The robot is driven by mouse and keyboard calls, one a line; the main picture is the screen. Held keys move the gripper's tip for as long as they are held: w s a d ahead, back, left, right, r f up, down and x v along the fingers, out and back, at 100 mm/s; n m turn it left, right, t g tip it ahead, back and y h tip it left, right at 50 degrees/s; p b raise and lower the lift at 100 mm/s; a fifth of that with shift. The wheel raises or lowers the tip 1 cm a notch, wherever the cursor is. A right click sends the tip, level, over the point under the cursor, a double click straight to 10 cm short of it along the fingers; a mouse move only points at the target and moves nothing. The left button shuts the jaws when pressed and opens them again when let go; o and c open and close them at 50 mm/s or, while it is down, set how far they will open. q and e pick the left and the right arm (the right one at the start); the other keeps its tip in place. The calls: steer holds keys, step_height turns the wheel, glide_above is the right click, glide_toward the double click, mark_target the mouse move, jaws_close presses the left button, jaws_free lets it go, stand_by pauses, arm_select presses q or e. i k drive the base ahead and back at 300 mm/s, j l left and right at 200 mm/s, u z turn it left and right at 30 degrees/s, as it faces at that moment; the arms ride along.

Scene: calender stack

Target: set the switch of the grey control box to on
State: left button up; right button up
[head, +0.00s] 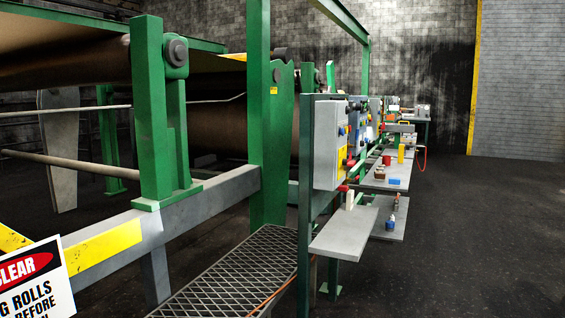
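A grey control box (326,145) is mounted on a green post right of the picture's middle. I see it at a steep angle, so its front is narrow. Small blue, yellow and red controls show along its front edge, too small to tell which is the switch or how it is set. A red knob (343,188) shows at its lower right corner. More boxes stand behind it in a row, partly hidden. Neither of my grippers is in view.
Green machine frames and large rollers fill the left. A grey shelf (345,231) juts out below the box, with small items on shelves behind. A metal grating (235,275) lies in front. A warning sign (35,283) stands lower left. The dark floor (490,225) at right is clear.

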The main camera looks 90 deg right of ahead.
mark_target(351, 164)
steer(key=z, duration=2.75)
steer(key=l+z, duration=0.1)
steer(key=z, duration=0.35)
steer(key=i+l, duration=0.35)
